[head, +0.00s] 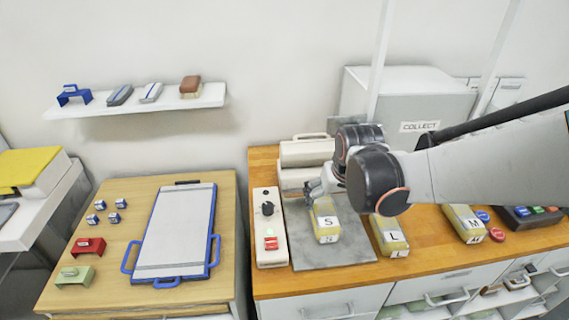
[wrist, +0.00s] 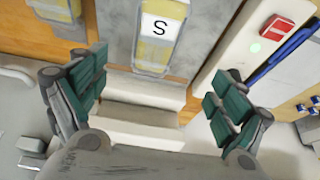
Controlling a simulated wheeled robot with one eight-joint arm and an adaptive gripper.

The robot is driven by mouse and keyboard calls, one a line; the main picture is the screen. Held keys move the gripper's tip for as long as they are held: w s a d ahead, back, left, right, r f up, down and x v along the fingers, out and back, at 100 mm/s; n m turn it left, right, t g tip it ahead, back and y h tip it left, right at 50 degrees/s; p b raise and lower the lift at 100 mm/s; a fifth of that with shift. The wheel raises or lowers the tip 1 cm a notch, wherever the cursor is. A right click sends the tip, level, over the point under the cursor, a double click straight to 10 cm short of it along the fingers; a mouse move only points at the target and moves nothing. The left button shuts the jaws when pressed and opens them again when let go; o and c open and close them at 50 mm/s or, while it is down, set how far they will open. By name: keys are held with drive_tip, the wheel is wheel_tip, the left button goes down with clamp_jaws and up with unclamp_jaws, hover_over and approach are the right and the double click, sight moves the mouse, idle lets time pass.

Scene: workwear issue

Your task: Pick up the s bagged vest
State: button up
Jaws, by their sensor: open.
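The S bagged vest (head: 325,222) is a yellow packet with a clear cover and a white S label. It lies on a grey mat (head: 305,258) on the wooden counter. In the wrist view the S bagged vest (wrist: 160,36) is at the top middle, beyond my fingertips. My gripper (head: 315,190) is at the vest's far end in the head view, partly hidden by its own arm. In the wrist view my gripper (wrist: 158,78) has its green-padded fingers spread wide with nothing held between them.
An L bagged vest (head: 388,234) and an M bagged vest (head: 463,222) lie to the right. A white control box (head: 268,225) with a knob and red button stands close left of the mat. A pale machine (head: 306,153) and a COLLECT bin (head: 405,105) stand behind.

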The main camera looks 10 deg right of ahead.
sight(325, 211)
drive_tip(key=b+x, duration=0.2)
drive_tip(key=x, duration=0.6)
drive_tip(key=shift+w+f+b, duration=0.1)
drive_tip(key=shift+f+b, duration=0.1)
drive_tip(key=shift+b, duration=0.2)
drive_tip(key=shift+w+d+b+x, duration=0.15)
drive_tip(key=shift+b+x, duration=0.25)
drive_tip(key=shift+x, duration=0.5)
drive_tip(key=shift+w+d+b+x, duration=0.1)
drive_tip(key=shift+b+x, duration=0.25)
drive_tip(key=shift+x, duration=0.6)
drive_tip(key=shift+w+d+b+x, duration=0.15)
drive_tip(key=shift+b+x, duration=0.25)
drive_tip(key=shift+x, duration=0.5)
drive_tip(key=shift+s+r, duration=0.1)
drive_tip(key=shift+r, duration=0.1)
drive_tip(key=c, duration=1.3)
